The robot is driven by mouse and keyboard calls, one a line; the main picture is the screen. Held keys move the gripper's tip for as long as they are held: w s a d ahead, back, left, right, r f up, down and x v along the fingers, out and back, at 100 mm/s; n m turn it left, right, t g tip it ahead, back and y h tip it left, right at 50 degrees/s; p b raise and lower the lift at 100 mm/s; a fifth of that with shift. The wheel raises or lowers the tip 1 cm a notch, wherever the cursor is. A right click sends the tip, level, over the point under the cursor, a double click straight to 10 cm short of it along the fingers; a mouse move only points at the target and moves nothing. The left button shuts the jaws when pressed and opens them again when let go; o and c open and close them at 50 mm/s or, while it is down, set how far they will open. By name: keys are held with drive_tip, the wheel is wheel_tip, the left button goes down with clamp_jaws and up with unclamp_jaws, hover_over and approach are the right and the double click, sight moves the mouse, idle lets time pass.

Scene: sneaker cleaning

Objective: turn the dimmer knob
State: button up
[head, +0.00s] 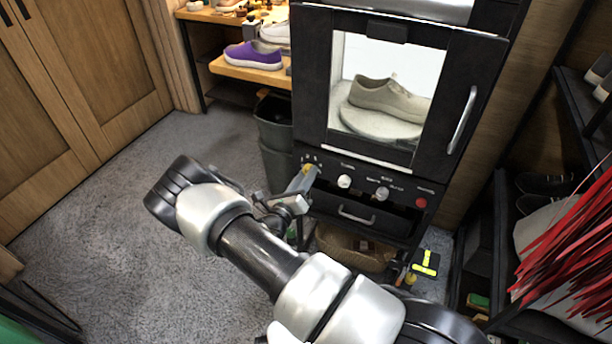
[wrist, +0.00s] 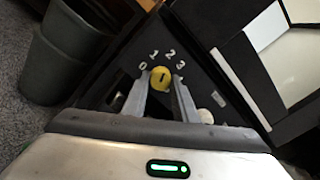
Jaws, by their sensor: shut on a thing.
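The yellow dimmer knob (wrist: 161,76) sits on the black control panel, under a printed scale marked 0, 1, 2 and 3. A short dark mark on its face points roughly up toward the gap between 1 and 2. My gripper (wrist: 161,86) has one finger on each side of the knob and is shut on it. In the head view my gripper (head: 305,178) reaches the left end of the panel from the left front, and the knob is mostly hidden there.
Two pale knobs (head: 344,181) (head: 382,193) and a red button (head: 421,203) lie right of my gripper on the panel. A drawer handle (head: 356,214) is below. A beige sneaker (head: 390,99) stands inside the cabinet above. A grey bin (head: 276,160) stands close on the left.

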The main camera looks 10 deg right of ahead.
drive_tip(key=o, duration=1)
drive_tip(key=shift+o, duration=0.2)
drive_tip(key=p+v, duration=0.2)
drive_tip(key=v, duration=1.5)
drive_tip(key=shift+s, duration=0.2)
drive_tip(key=shift+a, duration=0.1)
